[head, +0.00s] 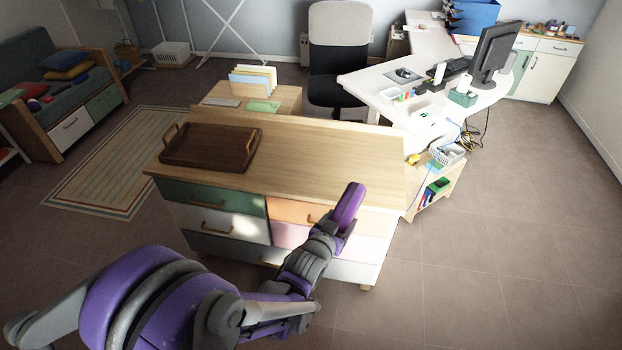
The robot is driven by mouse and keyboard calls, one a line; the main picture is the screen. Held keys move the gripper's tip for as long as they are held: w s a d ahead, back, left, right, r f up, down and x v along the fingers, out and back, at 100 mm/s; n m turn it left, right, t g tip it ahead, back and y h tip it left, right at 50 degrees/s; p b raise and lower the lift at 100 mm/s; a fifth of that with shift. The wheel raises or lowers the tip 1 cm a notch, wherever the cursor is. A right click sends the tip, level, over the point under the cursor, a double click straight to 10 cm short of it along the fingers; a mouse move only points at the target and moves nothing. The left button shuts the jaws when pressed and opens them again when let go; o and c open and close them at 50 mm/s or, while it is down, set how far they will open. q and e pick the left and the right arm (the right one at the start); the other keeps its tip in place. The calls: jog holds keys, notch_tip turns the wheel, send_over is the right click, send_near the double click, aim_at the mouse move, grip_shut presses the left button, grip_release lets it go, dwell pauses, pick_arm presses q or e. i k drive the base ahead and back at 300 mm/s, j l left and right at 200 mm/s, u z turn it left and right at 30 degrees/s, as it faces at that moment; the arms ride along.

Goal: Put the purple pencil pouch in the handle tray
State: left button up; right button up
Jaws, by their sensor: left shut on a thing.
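The purple pencil pouch (348,203) is a long purple shape at the front right of the wooden dresser in the head view. My left gripper (337,224) is shut on its lower end and holds it up at a tilt, in front of the dresser's drawers and top edge. The gripper hides part of the pouch, and its fingers are hard to make out. The handle tray (208,149) is dark brown with a light handle at each end. It lies on the left part of the dresser top, looks empty, and is well left of the pouch. My right gripper is not in view.
The dresser top (320,155) is bare right of the tray. Behind it stands a low cabinet (285,100) with files. A white desk (385,92) with a monitor (494,52) and an office chair (338,50) are further back. Open floor (500,240) lies to the right.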

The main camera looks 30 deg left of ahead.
aim_at(213, 146)
jog(key=u, duration=1.1)
jog(key=i+l, duration=0.15)
jog(key=i, duration=0.3)
jog(key=i+l+u, duration=0.1)
jog(key=i, duration=0.3)
jog(key=i+l, duration=0.2)
jog(key=i, duration=0.25)
